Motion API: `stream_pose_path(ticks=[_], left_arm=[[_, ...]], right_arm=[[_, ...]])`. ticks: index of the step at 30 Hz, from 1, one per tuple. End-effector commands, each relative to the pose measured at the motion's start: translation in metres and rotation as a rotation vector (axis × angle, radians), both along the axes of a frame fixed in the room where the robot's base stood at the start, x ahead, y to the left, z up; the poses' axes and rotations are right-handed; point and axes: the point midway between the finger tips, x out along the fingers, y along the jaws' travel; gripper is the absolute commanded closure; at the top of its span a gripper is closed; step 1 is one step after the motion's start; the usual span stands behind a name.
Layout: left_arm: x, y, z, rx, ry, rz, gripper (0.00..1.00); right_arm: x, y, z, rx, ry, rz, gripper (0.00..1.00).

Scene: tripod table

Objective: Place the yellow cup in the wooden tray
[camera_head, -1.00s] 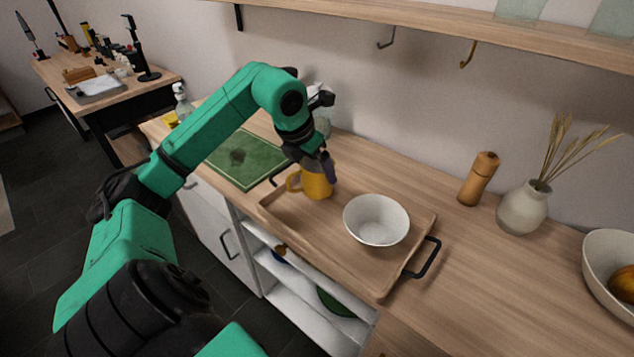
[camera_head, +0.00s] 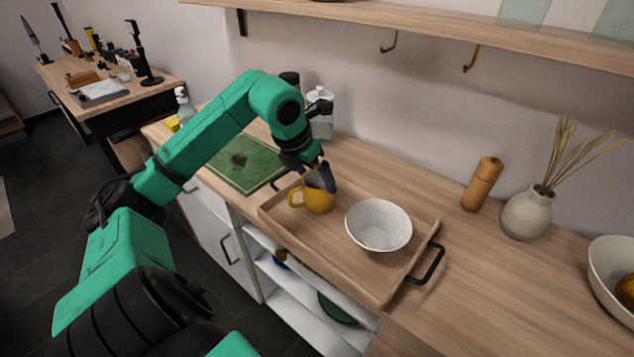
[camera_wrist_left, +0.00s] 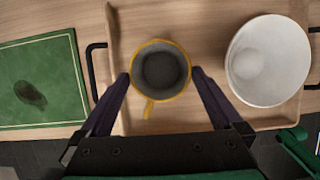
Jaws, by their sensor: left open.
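The yellow cup (camera_head: 318,200) stands upright in the left part of the wooden tray (camera_head: 375,283), with its handle pointing left in the head view. In the left wrist view the cup (camera_wrist_left: 160,70) shows from above, its grey inside empty. My left gripper (camera_head: 325,180) is at the cup from above. In the left wrist view its two dark fingers (camera_wrist_left: 160,85) are open, one on each side of the cup, with little room between them and its wall. I cannot tell whether either finger touches it. My right gripper is not in view.
A white bowl (camera_head: 379,226) sits in the tray to the right of the cup. A green cutting board (camera_head: 245,160) lies left of the tray. A pepper mill (camera_head: 482,184) and a vase (camera_head: 526,212) stand at the back right. A shelf (camera_head: 420,22) runs above.

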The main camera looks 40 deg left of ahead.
Motion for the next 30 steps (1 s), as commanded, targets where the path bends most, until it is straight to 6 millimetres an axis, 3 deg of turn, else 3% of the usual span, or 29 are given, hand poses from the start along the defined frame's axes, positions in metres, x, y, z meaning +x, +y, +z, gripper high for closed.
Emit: stream_pose_path(ticks=[6,10,30], left_arm=[[-0.023,0.001,0.057,0.006,-0.005,0.001,0.00],[-0.033,0.001,0.080,0.004,-0.002,0.002,0.00],[-0.036,0.001,0.090,0.000,0.000,0.000,0.00]], right_arm=[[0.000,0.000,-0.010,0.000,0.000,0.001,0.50],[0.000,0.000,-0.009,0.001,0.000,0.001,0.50],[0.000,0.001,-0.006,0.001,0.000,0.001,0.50]])
